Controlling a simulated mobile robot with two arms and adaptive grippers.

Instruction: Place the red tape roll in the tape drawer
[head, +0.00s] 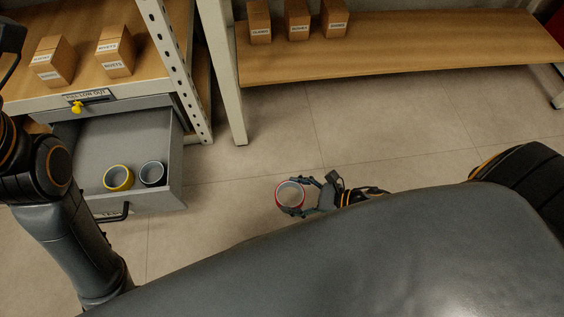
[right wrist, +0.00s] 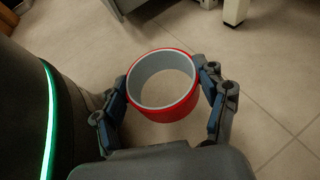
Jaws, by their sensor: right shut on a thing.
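The red tape roll (head: 290,195) is held by my right gripper (head: 309,197) above the floor, to the right of the drawer. In the right wrist view the red tape roll (right wrist: 163,112) sits between the two fingers of the right gripper (right wrist: 163,92), its round opening facing the camera. The tape drawer (head: 120,142) is pulled open at the left. A yellow tape roll (head: 118,178) and a black tape roll (head: 152,174) lie inside it near its front. My left arm comes in at the left edge; its gripper is not in view.
A key with a yellow tag (head: 76,107) is at the cabinet above the drawer. Cardboard boxes stand on the wooden shelf (head: 400,48) and on the left worktop. A white post (head: 222,75) stands between them. Floor between drawer and right gripper is clear.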

